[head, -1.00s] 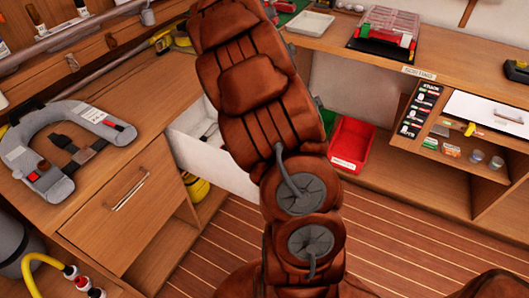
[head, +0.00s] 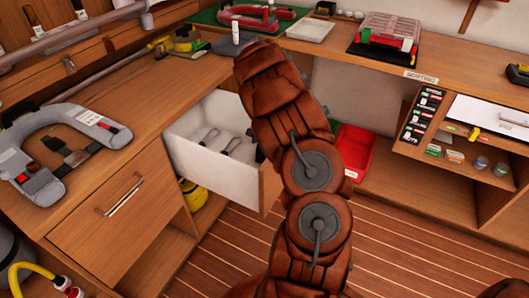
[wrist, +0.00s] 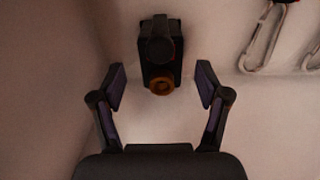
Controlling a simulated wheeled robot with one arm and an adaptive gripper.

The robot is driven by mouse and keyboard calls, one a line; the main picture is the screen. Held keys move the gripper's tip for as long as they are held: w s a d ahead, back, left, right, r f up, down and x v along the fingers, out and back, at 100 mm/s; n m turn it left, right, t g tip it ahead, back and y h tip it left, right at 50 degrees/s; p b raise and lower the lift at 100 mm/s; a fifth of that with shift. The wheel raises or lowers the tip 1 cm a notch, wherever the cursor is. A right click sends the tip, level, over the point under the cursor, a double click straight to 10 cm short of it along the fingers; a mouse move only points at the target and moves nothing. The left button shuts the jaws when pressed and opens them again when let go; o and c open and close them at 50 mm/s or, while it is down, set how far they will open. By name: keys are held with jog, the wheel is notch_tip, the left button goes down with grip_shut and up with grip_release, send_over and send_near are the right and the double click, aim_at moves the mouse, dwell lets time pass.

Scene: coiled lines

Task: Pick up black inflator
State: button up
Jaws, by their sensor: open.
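The black inflator (wrist: 160,45) is a small dark block with a round top and an orange-brown ring at its near end. In the wrist view it lies on a pale surface beside a wall. My gripper (wrist: 160,74) is open, with one finger to each side of the inflator's near end and nothing held. Most of the inflator lies beyond the fingertips. In the head view my arm hides the gripper and the inflator; the arm reaches toward the open white drawer (head: 185,150).
Metal clips (wrist: 262,38) lie right of the inflator. The wooden counter (head: 150,95) holds a grey life vest (head: 50,150). A red bin (head: 355,150) stands behind my arm. A shelf unit (head: 440,165) is at right.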

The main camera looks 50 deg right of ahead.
jog(key=shift+a+f, duration=0.2)
jog(key=shift+f, duration=1.95)
jog(key=shift+c, duration=0.4)
jog(key=c, duration=1.3)
jog(key=shift+r, duration=0.2)
